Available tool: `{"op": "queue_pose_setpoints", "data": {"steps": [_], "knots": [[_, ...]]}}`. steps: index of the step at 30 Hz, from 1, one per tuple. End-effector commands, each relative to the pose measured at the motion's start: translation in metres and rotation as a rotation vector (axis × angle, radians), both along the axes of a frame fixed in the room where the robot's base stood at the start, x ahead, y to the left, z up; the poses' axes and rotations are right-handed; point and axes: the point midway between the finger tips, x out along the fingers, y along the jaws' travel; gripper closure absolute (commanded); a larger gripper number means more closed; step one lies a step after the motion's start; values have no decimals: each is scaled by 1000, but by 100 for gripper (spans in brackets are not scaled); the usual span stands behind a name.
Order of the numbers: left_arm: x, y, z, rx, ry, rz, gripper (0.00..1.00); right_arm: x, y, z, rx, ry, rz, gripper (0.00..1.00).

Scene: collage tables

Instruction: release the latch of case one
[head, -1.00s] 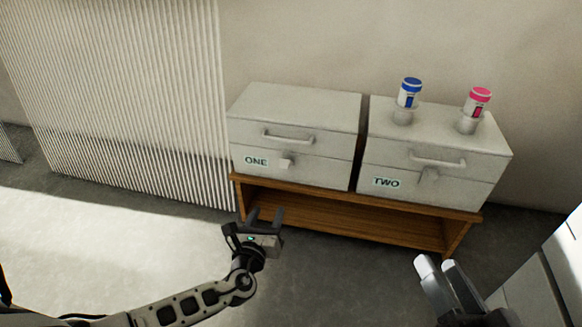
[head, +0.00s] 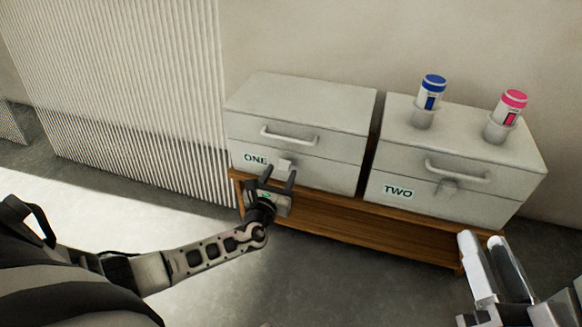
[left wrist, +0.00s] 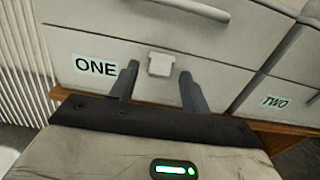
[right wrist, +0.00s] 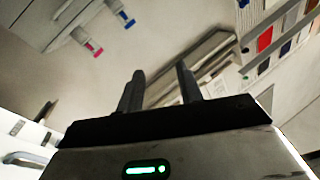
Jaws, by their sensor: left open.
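Case one (head: 300,98) is a light grey box with a ONE label and a front handle, on the left of a wooden shelf. Its latch (left wrist: 160,64) is a small pale tab right of the label; in the head view the latch (head: 283,164) shows just above my left fingertips. My left gripper (head: 279,176) is open and empty in front of it. In the left wrist view the fingers (left wrist: 158,85) stand either side of the latch's line, a little below it. My right gripper (head: 490,265) is at the lower right; its fingers (right wrist: 158,85) are apart with nothing between them.
Case two (head: 440,150) stands right of case one with a narrow gap between. A blue-capped bottle (head: 430,95) and a pink-capped bottle (head: 508,110) stand in holders on it. The wooden shelf (head: 400,230) is under both cases. A ribbed panel (head: 130,90) stands at left.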

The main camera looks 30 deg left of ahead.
Motion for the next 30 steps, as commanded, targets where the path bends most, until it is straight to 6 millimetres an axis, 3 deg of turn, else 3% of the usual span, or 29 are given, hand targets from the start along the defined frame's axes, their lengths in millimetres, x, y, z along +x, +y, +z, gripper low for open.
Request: {"op": "queue_pose_setpoints", "data": {"steps": [13,14,18,23,30], "knots": [[4,5,0,-1,0,4,53,0,0,2,-11,-26,2,64],[4,5,0,-1,0,4,55,0,0,2,-11,-26,2,64],[4,5,0,-1,0,4,90,0,0,2,-12,-26,3,64],[4,5,-2,0,-4,4,90,0,0,-1,-16,-30,0,64],[2,5,-13,17,-71,4,90,7,-4,46,-112,-466,-49,64]]}}
